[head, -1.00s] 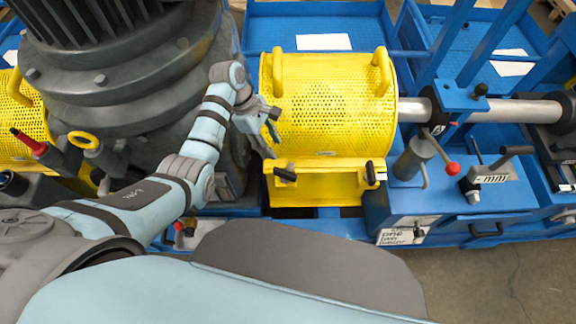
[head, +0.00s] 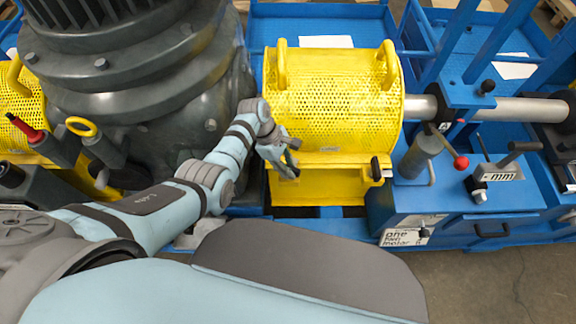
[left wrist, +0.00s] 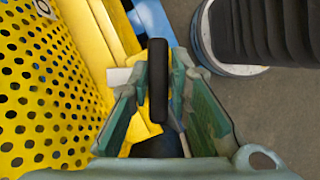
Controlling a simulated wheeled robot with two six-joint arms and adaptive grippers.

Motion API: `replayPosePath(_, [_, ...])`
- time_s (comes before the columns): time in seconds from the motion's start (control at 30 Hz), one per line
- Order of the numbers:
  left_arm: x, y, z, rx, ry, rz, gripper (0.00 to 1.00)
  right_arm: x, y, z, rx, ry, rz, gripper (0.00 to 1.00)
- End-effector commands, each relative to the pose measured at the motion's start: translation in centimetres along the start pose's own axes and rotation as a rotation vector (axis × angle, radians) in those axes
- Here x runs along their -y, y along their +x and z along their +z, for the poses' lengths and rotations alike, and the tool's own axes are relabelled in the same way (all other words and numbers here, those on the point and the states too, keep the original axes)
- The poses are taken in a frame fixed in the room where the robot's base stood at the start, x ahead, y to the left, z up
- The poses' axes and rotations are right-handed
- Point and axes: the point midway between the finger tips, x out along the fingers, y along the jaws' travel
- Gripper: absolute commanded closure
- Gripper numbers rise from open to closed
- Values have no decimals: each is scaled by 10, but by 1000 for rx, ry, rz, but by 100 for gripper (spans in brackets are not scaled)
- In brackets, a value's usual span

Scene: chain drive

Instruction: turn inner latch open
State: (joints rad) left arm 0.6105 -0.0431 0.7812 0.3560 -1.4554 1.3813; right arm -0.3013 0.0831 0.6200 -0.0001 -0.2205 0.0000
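The yellow perforated guard (head: 335,100) is closed over the drive, with a yellow flange (head: 325,187) along its front. A black latch handle (head: 376,168) shows at the flange's right end. My left gripper (head: 290,168) is at the flange's left end, over the other latch, and mostly covers it in the head view. In the left wrist view this black latch handle (left wrist: 158,80) stands upright between the two green-padded fingers. My right gripper is not in view.
Right of the guard are a steel shaft (head: 520,109), a red-knobbed lever (head: 461,161) and a black-handled clamp (head: 495,172) on the blue frame (head: 450,199). Open floor lies at the front right.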

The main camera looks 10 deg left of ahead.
Motion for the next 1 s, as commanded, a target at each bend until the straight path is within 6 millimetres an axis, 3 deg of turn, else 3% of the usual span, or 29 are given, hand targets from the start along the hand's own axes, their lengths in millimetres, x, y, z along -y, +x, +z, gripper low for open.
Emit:
replayPosePath(0.07, [0,0,0,0,0,0,100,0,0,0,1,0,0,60])
replayPosePath(0.53, [0,1,-1,-1,53,-24,100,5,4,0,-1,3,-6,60])
replayPosePath(1.0, [0,4,-2,0,382,-161,100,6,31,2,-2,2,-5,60])
